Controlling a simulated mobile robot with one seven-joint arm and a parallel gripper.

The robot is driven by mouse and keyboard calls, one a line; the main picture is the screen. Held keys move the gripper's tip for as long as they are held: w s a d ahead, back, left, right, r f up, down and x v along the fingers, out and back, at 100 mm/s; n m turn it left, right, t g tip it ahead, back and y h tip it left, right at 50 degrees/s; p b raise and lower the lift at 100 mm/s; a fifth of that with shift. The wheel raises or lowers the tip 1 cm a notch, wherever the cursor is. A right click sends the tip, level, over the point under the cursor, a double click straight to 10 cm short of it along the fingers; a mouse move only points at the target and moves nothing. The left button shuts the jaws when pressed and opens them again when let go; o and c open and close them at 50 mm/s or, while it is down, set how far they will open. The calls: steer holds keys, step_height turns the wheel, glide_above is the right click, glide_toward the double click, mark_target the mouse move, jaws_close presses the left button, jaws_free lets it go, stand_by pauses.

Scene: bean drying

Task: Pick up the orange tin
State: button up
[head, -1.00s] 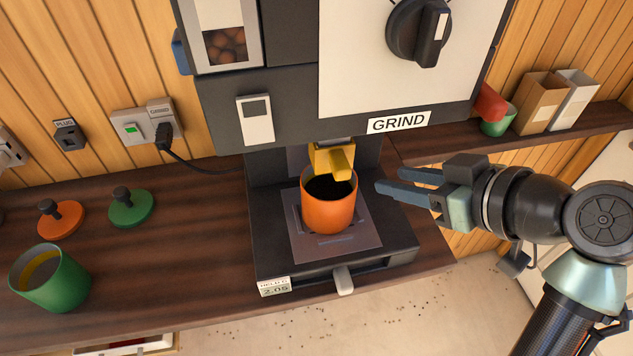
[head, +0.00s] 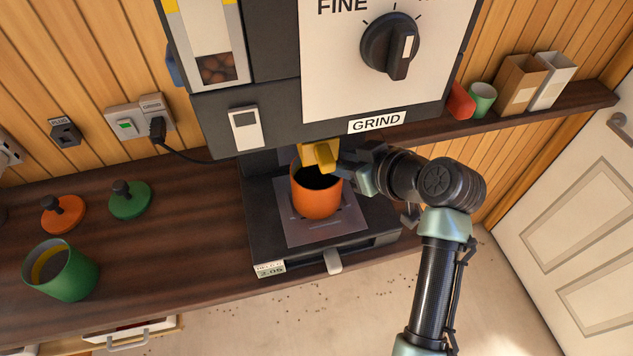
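The orange tin (head: 316,200) stands upright on the metal plate of the grinder's scale, under the yellow spout (head: 319,155). Its inside looks dark. My gripper (head: 345,172) reaches in from the right at the tin's upper right side, just under the grinder body. Its fingers are mostly hidden behind the tin, the spout and my own wrist, so I cannot tell how far apart they are or whether they touch the tin.
The grinder (head: 290,90) overhangs the tin. A green tin (head: 66,278) and orange (head: 63,214) and green (head: 130,200) lids stand on the counter at left. A shelf at right holds a red object (head: 461,101), a green cup (head: 482,98) and boxes. Dark specks lie on the floor.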

jaws_close()
steer(key=shift+s+f, duration=0.1)
stand_by(1.2)
